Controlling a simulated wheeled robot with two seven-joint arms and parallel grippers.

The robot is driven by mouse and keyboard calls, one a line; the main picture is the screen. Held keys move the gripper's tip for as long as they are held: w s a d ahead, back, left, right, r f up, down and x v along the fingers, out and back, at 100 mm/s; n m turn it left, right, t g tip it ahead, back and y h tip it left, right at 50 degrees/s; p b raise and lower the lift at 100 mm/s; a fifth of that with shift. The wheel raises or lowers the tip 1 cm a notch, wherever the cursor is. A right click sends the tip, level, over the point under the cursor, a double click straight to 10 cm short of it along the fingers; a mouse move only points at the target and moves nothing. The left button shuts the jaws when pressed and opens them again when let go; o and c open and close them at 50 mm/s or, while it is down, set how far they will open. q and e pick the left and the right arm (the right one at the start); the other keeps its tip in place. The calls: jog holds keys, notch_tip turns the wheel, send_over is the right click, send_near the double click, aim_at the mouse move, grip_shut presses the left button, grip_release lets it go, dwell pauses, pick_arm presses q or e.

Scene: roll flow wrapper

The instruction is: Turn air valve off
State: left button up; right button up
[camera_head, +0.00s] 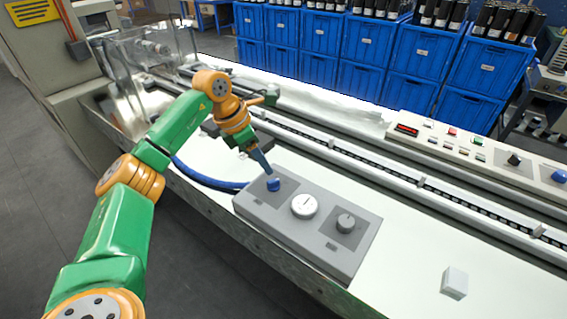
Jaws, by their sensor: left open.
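A grey control box (288,238) lies on the white machine deck, with a row of controls on its top. A blue knob (274,184) is at its left end, a white round dial or gauge (304,206) is in the middle, and a dark grey knob (346,222) is at the right. I cannot tell from any label which one is the air valve. My left gripper (268,172) points down at the blue knob, with its fingertips right at or just above the knob. It is open; whether the fingers touch the knob is too small to tell. My right gripper is not in view.
A blue hose (205,180) runs to the box's left side. A conveyor rail (400,180) crosses behind the box, and a button panel (450,142) stands beyond it. A small white block (454,283) sits at the right. Blue crates (370,40) stand behind.

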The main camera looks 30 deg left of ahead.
aim_at(272, 181)
pick_arm(q)
jog(key=f, duration=0.1)
jog(key=d+f, duration=0.1)
jog(key=f, duration=0.3)
jog(key=shift+d+f+p, duration=0.1)
jog(key=shift+d+p, duration=0.2)
jog(key=shift+p, duration=0.05)
jog(key=shift+w+f, duration=0.1)
jog(key=shift+w, duration=0.15)
jog(key=shift+s, duration=0.2)
grip_shut()
